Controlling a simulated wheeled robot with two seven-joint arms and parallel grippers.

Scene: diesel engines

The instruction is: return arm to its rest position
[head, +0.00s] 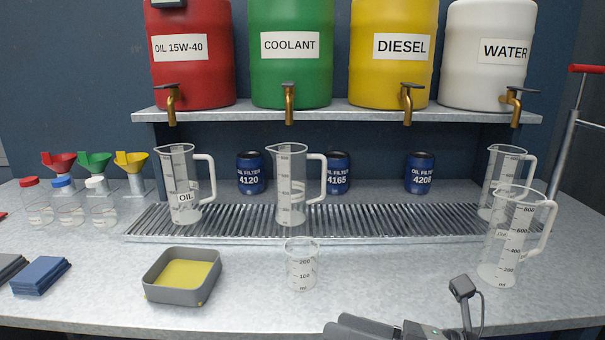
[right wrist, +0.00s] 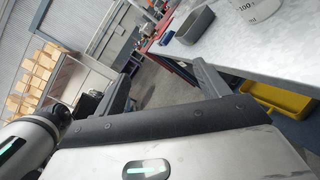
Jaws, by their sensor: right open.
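My right gripper (head: 375,327) shows only in part at the bottom edge of the head view, in front of the bench and below the small beaker. In the right wrist view the two fingers of my right gripper (right wrist: 165,85) stand apart with nothing between them. They are beside the bench's front edge, with the floor seen beyond. Most of my right arm is out of the head view. My left gripper is in neither view.
The bench (head: 250,312) holds a small beaker (head: 302,268), a grey tray (head: 180,297) with a yellow inside, and clear jugs, one of them (head: 512,240) at the right. Drums with taps stand on the shelf (head: 340,111). A yellow bin (right wrist: 280,98) is under the bench.

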